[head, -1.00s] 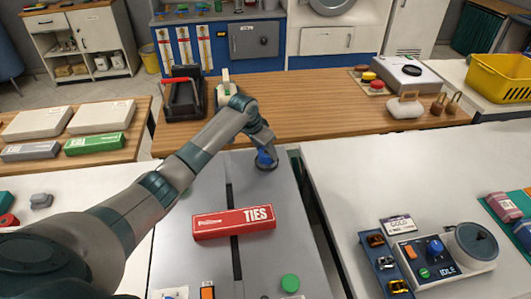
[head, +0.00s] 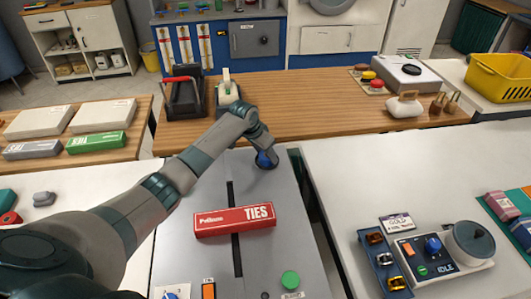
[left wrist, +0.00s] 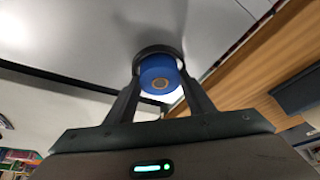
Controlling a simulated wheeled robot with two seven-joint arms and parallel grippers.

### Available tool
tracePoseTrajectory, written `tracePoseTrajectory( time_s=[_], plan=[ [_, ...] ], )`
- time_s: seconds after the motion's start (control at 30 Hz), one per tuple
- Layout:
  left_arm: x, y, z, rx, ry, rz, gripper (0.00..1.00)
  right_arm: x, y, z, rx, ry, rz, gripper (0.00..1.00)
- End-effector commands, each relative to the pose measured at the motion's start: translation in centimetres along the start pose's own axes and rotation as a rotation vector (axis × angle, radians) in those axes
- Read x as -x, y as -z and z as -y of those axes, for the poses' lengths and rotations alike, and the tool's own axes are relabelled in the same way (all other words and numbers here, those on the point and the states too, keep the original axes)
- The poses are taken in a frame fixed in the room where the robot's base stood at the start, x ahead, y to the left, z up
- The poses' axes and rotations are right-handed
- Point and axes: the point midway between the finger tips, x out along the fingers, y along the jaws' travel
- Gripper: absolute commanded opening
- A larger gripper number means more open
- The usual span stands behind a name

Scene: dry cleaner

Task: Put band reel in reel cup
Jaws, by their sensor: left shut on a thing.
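The blue band reel (head: 266,159) is at the far end of the grey machine top, at the end of my left arm. In the left wrist view the reel (left wrist: 160,76) shows its round end with a pale centre between the two dark fingers. My left gripper (left wrist: 160,92) is shut on it. A dark round rim (left wrist: 158,50), which looks like the reel cup, shows just behind the reel on the grey surface. I cannot tell how deep the reel sits in it. My right gripper is not in view.
A red TIES box (head: 235,220) lies across the slot of the grey machine top (head: 185,245). A green button (head: 290,280) is near its front. A wooden counter (head: 320,100) is behind, with a black, red-handled device (head: 183,93). The white table (head: 345,185) at right has clear room.

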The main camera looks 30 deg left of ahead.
Motion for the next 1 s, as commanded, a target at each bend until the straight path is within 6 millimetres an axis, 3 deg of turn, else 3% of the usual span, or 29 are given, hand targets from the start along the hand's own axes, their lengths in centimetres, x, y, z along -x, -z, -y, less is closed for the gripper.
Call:
tracePoseTrajectory(
  time_s=[0.07,0.1,0.17,0.77,1.0],
  plan=[
    [-0.8,-0.8,-0.3,-0.002,-0.003,0.017,0.26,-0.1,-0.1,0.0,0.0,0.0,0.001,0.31],
    [-0.8,-0.9,-0.3,-0.002,-0.003,0.018,0.53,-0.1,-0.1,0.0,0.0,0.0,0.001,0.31],
    [-0.9,-1.0,-0.3,-0.002,-0.004,0.02,0.67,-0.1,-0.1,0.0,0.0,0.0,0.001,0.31],
    [-1.1,-1.1,-0.8,-0.004,-0.013,0.027,0.67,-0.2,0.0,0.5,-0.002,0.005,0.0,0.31],
    [0.1,-0.5,-0.8,-0.006,-0.013,0.024,0.67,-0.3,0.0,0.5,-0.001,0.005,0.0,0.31]
  ],
)
